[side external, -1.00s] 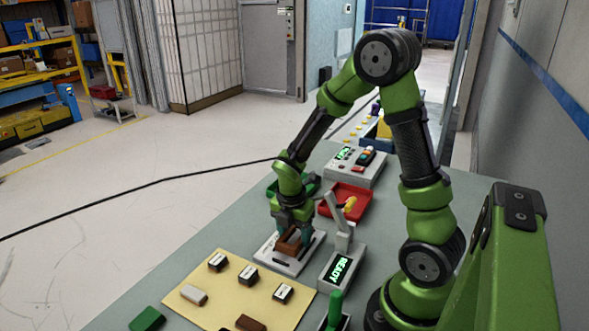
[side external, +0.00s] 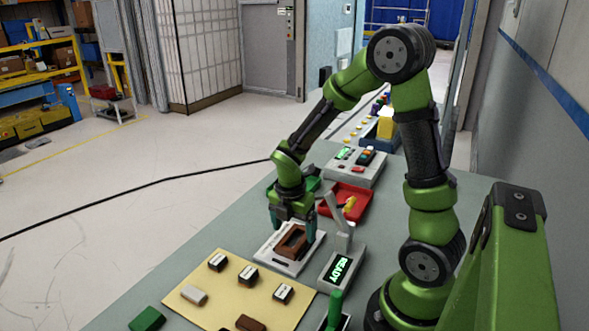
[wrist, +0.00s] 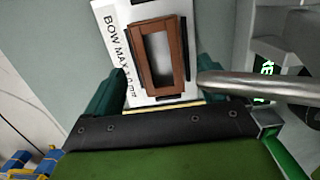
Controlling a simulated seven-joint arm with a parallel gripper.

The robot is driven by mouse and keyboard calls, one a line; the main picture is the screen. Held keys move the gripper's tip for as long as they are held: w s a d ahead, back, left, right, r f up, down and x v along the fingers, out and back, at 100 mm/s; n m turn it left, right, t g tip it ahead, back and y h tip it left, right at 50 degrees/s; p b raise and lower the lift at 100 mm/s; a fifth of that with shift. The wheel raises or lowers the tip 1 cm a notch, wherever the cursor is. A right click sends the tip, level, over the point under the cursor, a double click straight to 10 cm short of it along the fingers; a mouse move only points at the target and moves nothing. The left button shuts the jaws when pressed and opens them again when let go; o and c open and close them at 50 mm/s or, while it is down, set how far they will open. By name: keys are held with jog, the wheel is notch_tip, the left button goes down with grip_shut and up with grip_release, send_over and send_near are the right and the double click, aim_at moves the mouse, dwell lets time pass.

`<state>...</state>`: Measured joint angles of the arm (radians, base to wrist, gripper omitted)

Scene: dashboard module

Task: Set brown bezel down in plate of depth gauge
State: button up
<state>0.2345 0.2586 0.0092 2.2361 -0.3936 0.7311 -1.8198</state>
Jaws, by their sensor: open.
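The brown bezel (side external: 304,243), a rectangular frame with an open middle, lies on the white plate (side external: 262,252) of the depth gauge. In the wrist view the bezel (wrist: 146,72) lies among black strips on the plate (wrist: 110,22), which carries printed lettering. Whether it sits fully flat is hard to tell. My gripper (side external: 293,222) is open and empty above the bezel. In the wrist view its green fingers stand apart on either side of the bezel, clear of it. The gauge's box (side external: 342,268) shows READY, with a grey lever (side external: 336,208) above it.
The lever's grey bar (wrist: 255,88) runs close to my right finger in the wrist view. A tan mat (side external: 215,298) with several small blocks lies in front. A red tray (side external: 352,190) and a control box (side external: 355,165) stand behind.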

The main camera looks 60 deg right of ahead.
notch_tip(320, 180, up, 14)
jog(key=a, duration=0.1)
jog(key=shift+a, duration=0.35)
jog(key=s+a+r+m+t+y, duration=0.1)
jog(key=a+m, duration=0.4)
jog(key=m, duration=0.6)
jog(key=s+a+r+m+t+y, duration=0.2)
jog(key=s+a+r+m+t, duration=0.2)
jog(key=m, duration=0.7)
jog(key=shift+s+a+r+t, duration=0.3)
jog(key=shift+s+a+t, duration=0.75)
jog(key=shift+t, duration=0.05)
